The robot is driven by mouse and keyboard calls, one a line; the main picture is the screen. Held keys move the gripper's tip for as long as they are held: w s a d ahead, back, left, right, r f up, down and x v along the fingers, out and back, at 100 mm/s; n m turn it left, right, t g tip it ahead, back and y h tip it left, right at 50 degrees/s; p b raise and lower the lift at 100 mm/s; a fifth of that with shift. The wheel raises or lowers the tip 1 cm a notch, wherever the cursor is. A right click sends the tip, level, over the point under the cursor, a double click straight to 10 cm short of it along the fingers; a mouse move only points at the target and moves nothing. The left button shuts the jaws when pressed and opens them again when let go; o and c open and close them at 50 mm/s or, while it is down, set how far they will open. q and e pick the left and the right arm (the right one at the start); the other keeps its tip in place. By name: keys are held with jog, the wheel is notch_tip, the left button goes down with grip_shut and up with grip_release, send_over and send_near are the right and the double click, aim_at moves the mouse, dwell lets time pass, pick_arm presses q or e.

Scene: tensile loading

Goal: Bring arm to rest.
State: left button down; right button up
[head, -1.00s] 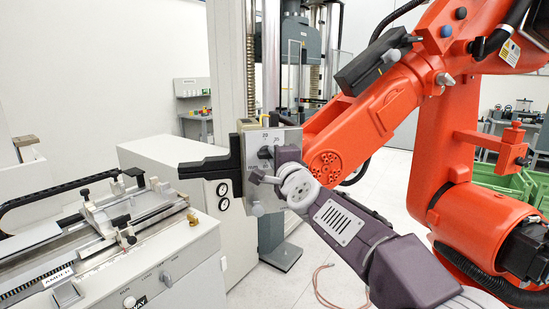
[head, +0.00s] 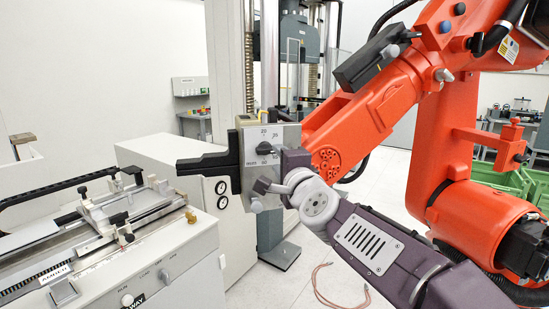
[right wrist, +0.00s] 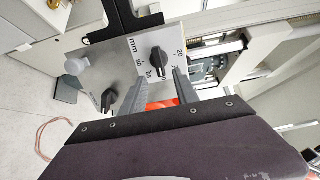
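A grey plate (head: 281,136) with a millimetre scale and a dark upper knob (head: 265,148) stands upright in mid-view; a black bar (head: 205,162) sticks out to its left. The plate (right wrist: 105,72) also fills the upper left of the right wrist view, with its scale knob (right wrist: 159,61) and a lower black knob (right wrist: 108,99). In the head view the purple wrist is beside the plate; the fingers are hard to make out. My left gripper is out of view.
A large orange robot arm (head: 380,112) stands close behind my right arm. A white machine bench with a slide (head: 125,215) is at the left. A tall testing frame (head: 268,60) rises behind the plate. A reddish cable (head: 335,290) lies on the floor.

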jog(key=v, duration=0.3)
jog(key=w+d+f+g+h+p, duration=0.2)
jog(key=d+f+h, duration=0.1)
jog(key=d+f, duration=0.6)
jog(key=s+d+f+n+g, duration=0.1)
jog(key=s+f+n+g, duration=0.1)
jog(key=f, duration=0.6)
jog(key=s+d+f+n+g, duration=0.1)
jog(key=s+f+n+g, duration=0.15)
jog(key=f, duration=0.45)
jog(key=s+d+f+n+g, duration=0.1)
jog(key=s+f+n+g, duration=0.4)
jog(key=s+f, duration=0.4)
jog(key=s+d+f+n+g+h, duration=0.1)
jog(key=s+f+n+g, duration=0.3)
jog(key=s+f, duration=0.4)
jog(key=s+d+n, duration=0.1)
jog(key=s, duration=0.4)
jog(key=shift+s+d+f+g+p, duration=0.25)
jog(key=shift+s+f+g+p, duration=0.05)
jog(key=shift+f+g+p, duration=0.1)
